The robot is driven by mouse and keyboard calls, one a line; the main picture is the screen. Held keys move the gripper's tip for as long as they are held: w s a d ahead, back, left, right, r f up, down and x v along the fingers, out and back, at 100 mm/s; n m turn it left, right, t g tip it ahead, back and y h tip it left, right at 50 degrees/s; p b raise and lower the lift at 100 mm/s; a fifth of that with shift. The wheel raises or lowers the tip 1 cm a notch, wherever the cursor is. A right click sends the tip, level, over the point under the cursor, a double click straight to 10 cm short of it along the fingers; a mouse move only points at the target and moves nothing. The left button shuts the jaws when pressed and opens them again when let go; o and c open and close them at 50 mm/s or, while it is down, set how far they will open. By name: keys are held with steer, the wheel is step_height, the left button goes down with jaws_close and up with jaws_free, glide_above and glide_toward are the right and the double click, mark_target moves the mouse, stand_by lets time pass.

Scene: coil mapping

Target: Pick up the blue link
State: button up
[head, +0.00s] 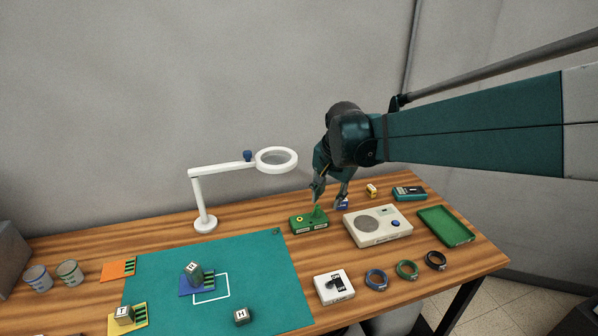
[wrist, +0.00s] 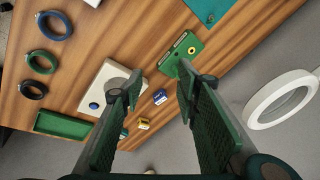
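A small blue block with a pale marking, seemingly the blue link (head: 342,204), lies on the wooden table just behind the green box, partly covered by my gripper's finger in the head view. It shows whole in the wrist view (wrist: 159,96), between my two fingers and a little beyond them. My gripper (head: 329,197) points down above it with its fingers spread and nothing between them. In the wrist view my gripper (wrist: 160,77) is wide open. I cannot tell the exact height above the block.
A green box (head: 309,223) with a yellow terminal stands close to my gripper. A cream device (head: 361,231), small yellow block (head: 371,190), teal meter (head: 410,193) and green tray (head: 431,238) stand to the right. A white magnifier lamp (head: 205,218) stands left.

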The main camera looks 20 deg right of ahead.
steer(key=w+d+f+m+g+p, duration=0.1)
steer(key=w+d+f+m+p, duration=0.2)
steer(key=w, duration=0.3)
steer(key=w+d+f+m+g+p, duration=0.1)
steer(key=w+d+f+m+p, duration=0.2)
steer(key=w+d, duration=0.3)
steer(key=w+d+f+m+g+p, duration=0.1)
steer(key=w+d+f+m+p, duration=0.2)
steer(key=w+d+f, duration=0.1)
steer(key=shift+w+d+f, duration=0.2)
steer(key=shift+w+f, duration=0.05)
steer(key=shift+w, duration=0.3)
steer(key=shift+w+d+f, duration=0.15)
steer(key=shift+w+f, duration=0.1)
steer(key=shift+w, duration=0.25)
steer(key=shift+w+d+f+m, duration=0.2)
steer(key=shift+d+f+m, duration=0.2)
steer(key=shift+f, duration=0.1)
steer(key=shift+a+f, duration=0.1)
steer(key=shift+f, duration=1.2)
steer(key=shift+f, duration=2.6)
steer(key=c, duration=1)
